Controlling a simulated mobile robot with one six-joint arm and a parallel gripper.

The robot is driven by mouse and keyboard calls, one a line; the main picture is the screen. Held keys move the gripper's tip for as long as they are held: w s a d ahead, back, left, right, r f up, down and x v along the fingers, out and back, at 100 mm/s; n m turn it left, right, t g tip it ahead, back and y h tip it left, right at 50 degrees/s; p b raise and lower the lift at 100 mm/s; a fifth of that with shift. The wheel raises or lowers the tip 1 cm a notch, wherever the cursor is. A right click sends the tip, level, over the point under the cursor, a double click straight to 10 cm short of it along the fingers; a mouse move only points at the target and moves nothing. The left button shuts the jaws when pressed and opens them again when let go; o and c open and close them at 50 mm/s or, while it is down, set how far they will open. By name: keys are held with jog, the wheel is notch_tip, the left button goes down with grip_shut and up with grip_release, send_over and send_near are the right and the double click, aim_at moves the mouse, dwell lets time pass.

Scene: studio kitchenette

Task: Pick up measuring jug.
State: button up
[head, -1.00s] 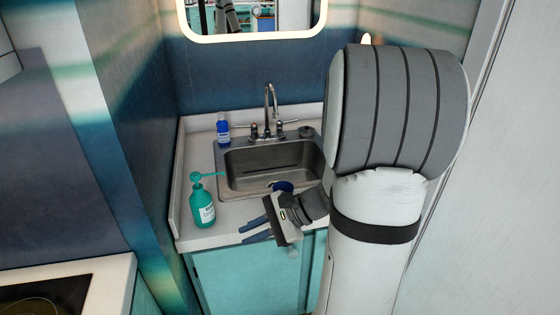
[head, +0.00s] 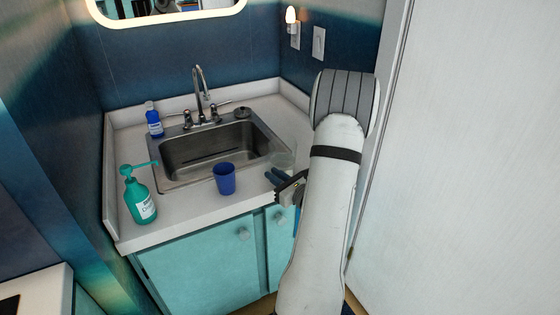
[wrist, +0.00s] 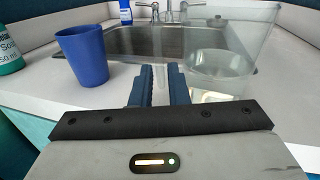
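The measuring jug (head: 283,159) is clear and hard to make out. It stands upright on the counter to the right of the sink's front corner, partly behind my arm and gripper in the head view. In the wrist view the jug (wrist: 222,62) is large and close, just right of my fingers. My gripper (wrist: 159,72) is low at the counter's front, with its two blue fingers a small gap apart. It also shows in the head view (head: 278,177). A pale strip shows in the gap; I cannot tell if it is part of the jug.
A dark blue cup (head: 225,179) stands on the counter left of my gripper. A green pump bottle (head: 140,200) and a small blue bottle (head: 153,122) are farther left. The sink (head: 210,152) with its faucet (head: 201,95) lies behind. A wall (head: 470,150) is close on the right.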

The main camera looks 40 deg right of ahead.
jog(key=w, duration=0.3)
jog(key=shift+w+a+r, duration=0.1)
jog(key=shift+w, duration=0.05)
grip_shut()
jog(key=shift+r, duration=0.15)
dwell(0.4)
